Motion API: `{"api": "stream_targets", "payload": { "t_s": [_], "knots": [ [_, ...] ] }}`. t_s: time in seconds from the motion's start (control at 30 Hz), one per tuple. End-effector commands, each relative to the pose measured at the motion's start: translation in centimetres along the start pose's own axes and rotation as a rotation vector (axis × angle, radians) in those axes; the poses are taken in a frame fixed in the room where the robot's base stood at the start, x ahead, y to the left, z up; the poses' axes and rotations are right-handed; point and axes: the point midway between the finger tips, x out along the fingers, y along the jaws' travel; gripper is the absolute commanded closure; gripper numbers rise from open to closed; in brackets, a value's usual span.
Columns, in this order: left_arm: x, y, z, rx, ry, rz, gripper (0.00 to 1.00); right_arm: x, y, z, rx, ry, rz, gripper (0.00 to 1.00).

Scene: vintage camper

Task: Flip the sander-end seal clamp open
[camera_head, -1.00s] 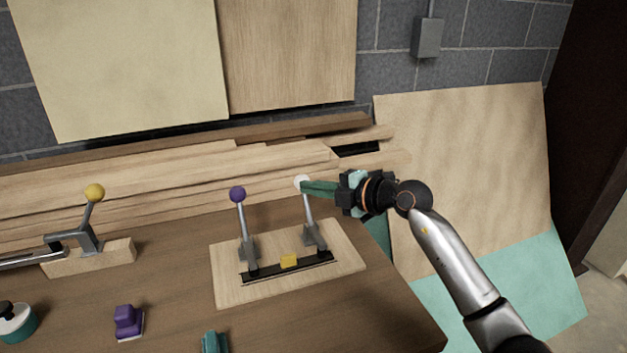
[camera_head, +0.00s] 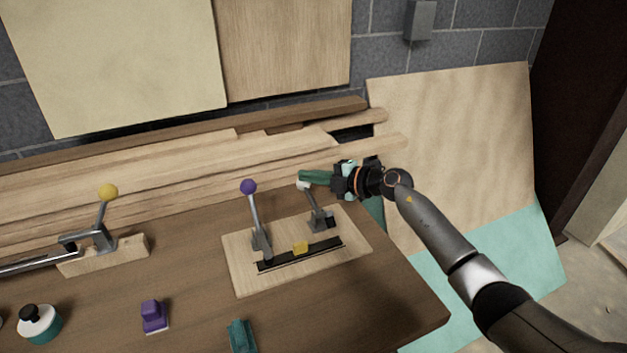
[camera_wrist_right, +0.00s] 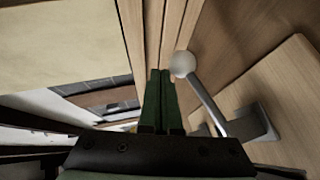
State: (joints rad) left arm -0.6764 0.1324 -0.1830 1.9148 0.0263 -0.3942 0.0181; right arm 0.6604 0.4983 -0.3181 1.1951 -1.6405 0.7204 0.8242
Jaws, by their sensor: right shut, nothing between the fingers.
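The left clamp has a purple-knobbed lever (camera_head: 254,213), upright. The right clamp has a white-knobbed lever (camera_head: 309,195), tilted back toward the planks, its dark foot lifted off the bar. My right gripper (camera_head: 303,176) is shut and empty, its teal fingers at the white knob. In the right wrist view the white knob (camera_wrist_right: 183,64) is just right of the fingertips (camera_wrist_right: 160,74); contact is unclear. Which clamp is sander-end is unclear. My left gripper is out of view.
A yellow-knobbed clamp (camera_head: 104,214) stands on a block at the left. A teal-and-white pot (camera_head: 42,325), a purple item (camera_head: 154,316) and a teal item (camera_head: 242,337) sit near the front. Planks (camera_head: 200,165) lie behind; panels lean at the right.

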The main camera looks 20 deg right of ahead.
Motion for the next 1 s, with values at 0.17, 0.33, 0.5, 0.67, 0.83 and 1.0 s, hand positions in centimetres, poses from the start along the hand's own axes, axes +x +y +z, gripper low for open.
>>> {"api": "stream_targets", "payload": {
  "t_s": [0.17, 0.33, 0.5, 0.67, 0.83, 1.0],
  "knots": [
    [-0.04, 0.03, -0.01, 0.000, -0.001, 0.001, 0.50, 0.29, -0.41, 0.42, 0.000, -0.001, -0.002, 1.00],
    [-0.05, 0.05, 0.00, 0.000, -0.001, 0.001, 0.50, 0.44, -0.58, 0.52, -0.001, -0.001, -0.002, 1.00],
    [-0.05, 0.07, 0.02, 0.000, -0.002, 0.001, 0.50, 0.48, -0.63, 0.54, 0.000, 0.000, -0.002, 1.00],
    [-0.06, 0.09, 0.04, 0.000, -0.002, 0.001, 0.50, 0.48, -0.63, 0.53, 0.000, 0.000, -0.002, 1.00],
    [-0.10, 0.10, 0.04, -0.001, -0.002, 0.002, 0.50, 0.46, -0.58, 0.52, 0.000, 0.000, -0.002, 1.00],
    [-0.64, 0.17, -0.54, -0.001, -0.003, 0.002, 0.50, 0.05, 0.15, 0.57, 0.000, 0.000, -0.003, 1.00]
  ]
}}
